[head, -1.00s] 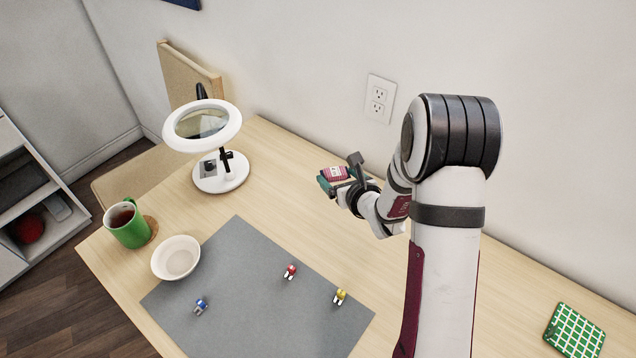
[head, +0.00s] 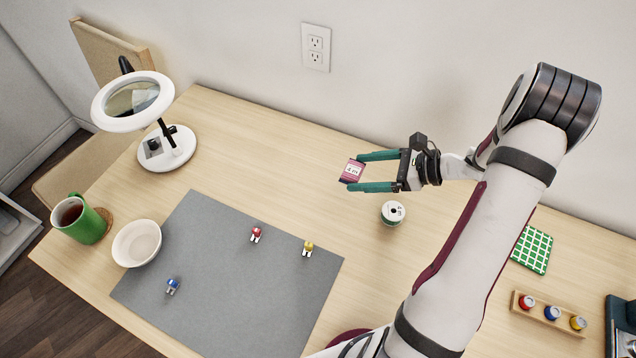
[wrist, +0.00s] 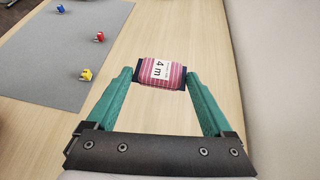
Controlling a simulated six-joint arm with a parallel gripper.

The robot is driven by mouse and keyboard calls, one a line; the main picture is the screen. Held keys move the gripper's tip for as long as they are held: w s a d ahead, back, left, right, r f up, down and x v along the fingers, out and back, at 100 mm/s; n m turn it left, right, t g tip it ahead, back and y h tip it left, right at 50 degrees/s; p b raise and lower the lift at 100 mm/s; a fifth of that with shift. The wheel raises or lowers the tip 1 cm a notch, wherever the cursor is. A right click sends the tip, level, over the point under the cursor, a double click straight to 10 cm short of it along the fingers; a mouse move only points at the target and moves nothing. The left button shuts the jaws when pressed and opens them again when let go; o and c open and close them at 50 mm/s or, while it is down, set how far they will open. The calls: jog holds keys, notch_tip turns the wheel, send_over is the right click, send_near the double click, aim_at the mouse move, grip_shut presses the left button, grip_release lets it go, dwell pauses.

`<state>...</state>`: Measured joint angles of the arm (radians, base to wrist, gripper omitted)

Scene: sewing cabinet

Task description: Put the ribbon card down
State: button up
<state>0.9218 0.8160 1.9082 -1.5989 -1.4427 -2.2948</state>
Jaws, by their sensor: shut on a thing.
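The ribbon card (head: 352,171) is a small dark card wound with pink-purple ribbon, with a white label. In the wrist view the label on the card (wrist: 161,72) reads "4 m". My gripper (head: 365,172) is shut on the card, its two green fingers at the card's two ends. In the wrist view my gripper (wrist: 160,80) also has a finger on each side of it. The card appears to be above the wooden table (head: 300,130), to the right of the magnifier lamp; its exact height is hard to tell.
A grey mat (head: 225,285) holds red (head: 256,234), yellow (head: 307,248) and blue (head: 172,286) small items. A spool (head: 393,213) stands just below my gripper in the picture. A magnifier lamp (head: 168,148), white bowl (head: 136,243) and green mug (head: 88,228) are at left. Bare table lies between lamp and gripper.

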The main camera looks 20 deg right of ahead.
jog(key=x, duration=1)
jog(key=shift+w+d+f, duration=0.2)
jog(key=f, duration=0.4)
jog(key=shift+w+a+f, duration=0.1)
jog(key=shift+w+a, duration=0.05)
jog(key=shift+a, duration=0.05)
jog(key=shift+f, duration=0.15)
